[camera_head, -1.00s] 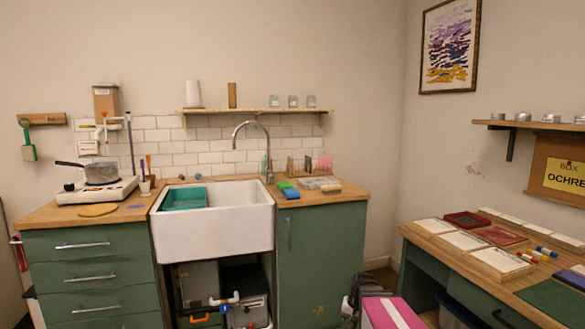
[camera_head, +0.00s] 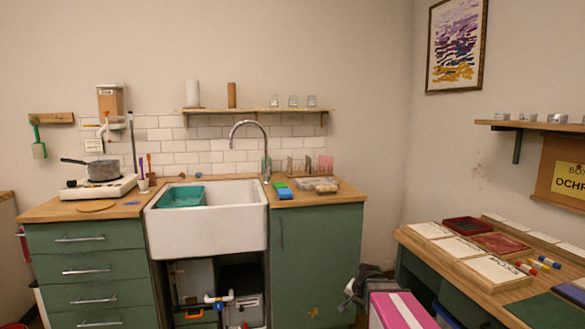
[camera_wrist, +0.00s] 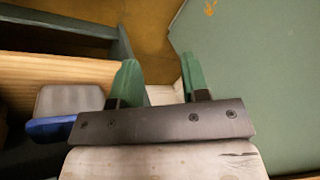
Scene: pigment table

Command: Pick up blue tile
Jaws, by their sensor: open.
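No blue tile can be told with certainty. A small flat blue piece (camera_head: 131,203) lies on the left counter by the hotplate. A blue block (camera_head: 284,193) lies on the counter right of the sink, touching or close to a green one (camera_head: 279,184). Both are well apart from anything seen around my gripper. A blue item (camera_wrist: 54,128) beside a grey pad in the wrist view cannot be identified.
A white sink (camera_head: 207,228) with a teal tub (camera_head: 180,197) sits between green cabinets. A pan (camera_head: 104,169) stands on the hotplate. A worktable (camera_head: 484,292) with trays stands at the right.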

